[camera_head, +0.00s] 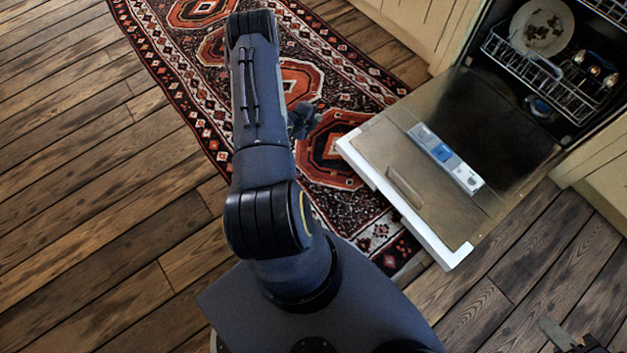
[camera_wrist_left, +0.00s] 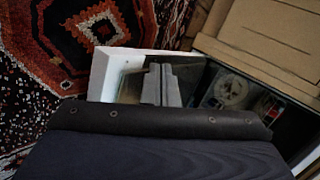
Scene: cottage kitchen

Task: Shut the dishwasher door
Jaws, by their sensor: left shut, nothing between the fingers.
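The dishwasher door (camera_head: 455,125) is folded down open, lying about flat, with its inner face up and a white outer edge. It also shows in the left wrist view, by its white edge (camera_wrist_left: 102,75). My left gripper (camera_head: 303,120) is partly hidden by my forearm, above the rug and left of the door, apart from it in the picture. In the left wrist view its grey fingers (camera_wrist_left: 161,84) are together and empty, in front of the door. The tip of my right gripper (camera_head: 560,338) shows at the bottom right; its opening is unclear.
The lower rack (camera_head: 550,75) sits inside the dishwasher, with a dirty plate (camera_head: 542,27) and other items. A patterned red rug (camera_head: 345,55) lies left of the door. Cabinets (camera_head: 415,25) flank the dishwasher. Wooden floor (camera_head: 90,170) is clear at the left.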

